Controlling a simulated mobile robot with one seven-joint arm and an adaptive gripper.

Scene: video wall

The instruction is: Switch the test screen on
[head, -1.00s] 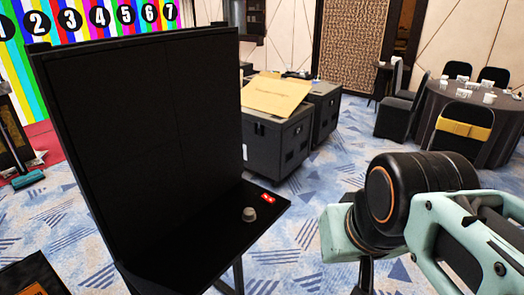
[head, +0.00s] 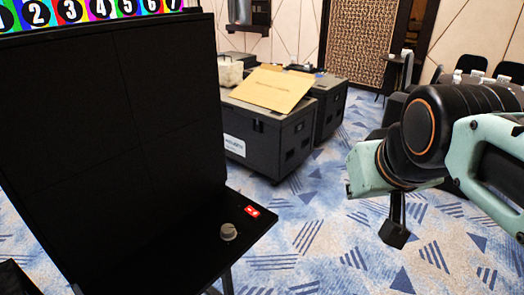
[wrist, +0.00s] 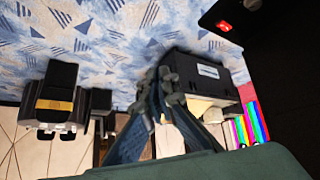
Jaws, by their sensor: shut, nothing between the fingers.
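The test screen (head: 115,125) is a large dark panel at the left of the head view, and its face is black. A black shelf (head: 195,255) juts out at its foot. On the shelf are a small red switch (head: 252,211) and a grey round knob (head: 228,232). The red switch also shows at the top right of the wrist view (wrist: 223,26). My gripper (head: 395,236) is to the right of the shelf, apart from it, over the carpet. In the wrist view its fingers (wrist: 167,80) are together with nothing between them.
Black flight cases (head: 262,135) stand behind the shelf, with a cardboard sheet (head: 272,88) on top. Chairs and a table are at the far right. A colour-bar wall with numbers (head: 85,8) is behind the screen. Carpet (head: 310,235) between shelf and gripper is clear.

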